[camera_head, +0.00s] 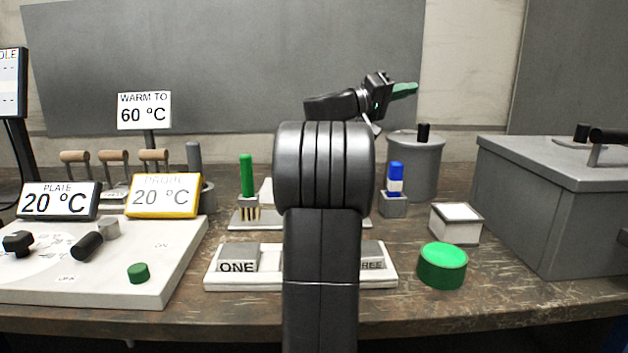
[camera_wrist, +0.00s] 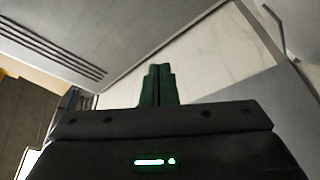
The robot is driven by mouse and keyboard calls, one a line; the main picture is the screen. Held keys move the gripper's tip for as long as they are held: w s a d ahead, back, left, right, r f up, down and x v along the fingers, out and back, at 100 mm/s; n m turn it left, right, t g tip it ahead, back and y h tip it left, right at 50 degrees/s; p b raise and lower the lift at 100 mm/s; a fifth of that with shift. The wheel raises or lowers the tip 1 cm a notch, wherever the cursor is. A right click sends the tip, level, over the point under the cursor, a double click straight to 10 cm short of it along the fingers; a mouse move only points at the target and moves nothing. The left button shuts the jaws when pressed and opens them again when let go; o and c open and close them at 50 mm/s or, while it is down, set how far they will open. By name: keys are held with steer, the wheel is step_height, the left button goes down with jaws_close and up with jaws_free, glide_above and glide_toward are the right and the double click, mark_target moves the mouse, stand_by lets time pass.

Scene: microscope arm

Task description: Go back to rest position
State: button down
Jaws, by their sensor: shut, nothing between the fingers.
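My gripper (camera_head: 404,90) is raised above the back of the bench, right of the picture's middle in the head view. Its green fingers point right. In the wrist view the two green fingers of my gripper (camera_wrist: 158,85) lie side by side, shut, with nothing between them. The gripper is clear of every object. My arm stands in the middle of the head view and hides part of the bench behind it.
Below the gripper stand a grey lidded pot (camera_head: 415,165) and a blue-capped item (camera_head: 396,180) in a grey block. A large grey box (camera_head: 560,200) is at right. A green button (camera_head: 442,265), a white block (camera_head: 455,222) and a control panel (camera_head: 100,260) are on the bench (camera_head: 420,318).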

steer(key=w+n+y+p, duration=0.3)
steer(key=w+n+p, duration=0.5)
steer(key=p, duration=2.3)
steer(key=w, duration=0.4)
steer(key=shift+w+a+r, duration=0.25)
steer(key=shift+w+r, duration=0.1)
steer(key=shift+w, duration=0.05)
steer(key=shift+f+n+p, duration=0.2)
steer(key=shift+n+p, duration=0.1)
